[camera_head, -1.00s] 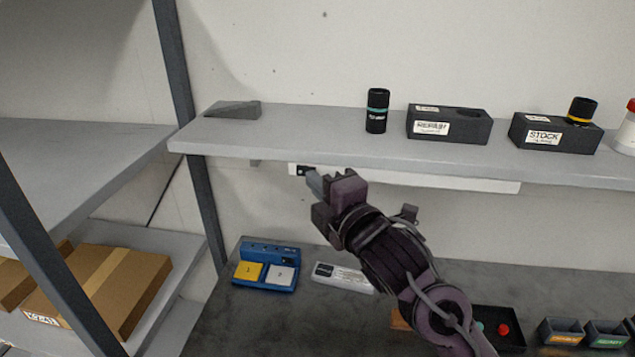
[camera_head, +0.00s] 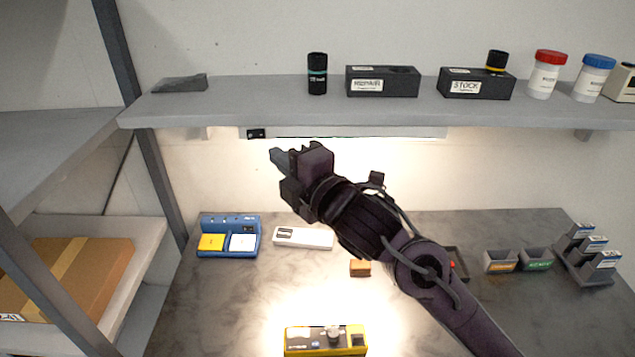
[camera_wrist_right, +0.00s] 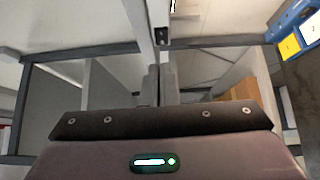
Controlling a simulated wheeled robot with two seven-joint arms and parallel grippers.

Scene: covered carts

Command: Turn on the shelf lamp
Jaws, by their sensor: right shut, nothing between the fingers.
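The shelf lamp (camera_head: 350,133) is a long white bar under the front of the grey shelf. It is lit and casts warm light on the wall and bench below. A small black switch block (camera_head: 257,134) sits at its left end; a black block also shows in the right wrist view (camera_wrist_right: 162,37). My right gripper (camera_head: 278,157) is shut and empty, just below and to the right of the switch. I see a small gap between them in the head view. In the right wrist view its fingers (camera_wrist_right: 158,85) are together. My left gripper is not in view.
The shelf (camera_head: 240,107) above carries a black cylinder (camera_head: 317,74), a REPAIR block (camera_head: 382,82), a STOCK block (camera_head: 476,84) and jars. On the bench are a blue tray (camera_head: 228,222), a white device (camera_head: 303,238) and a yellow device (camera_head: 325,341). A post (camera_head: 133,100) stands left.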

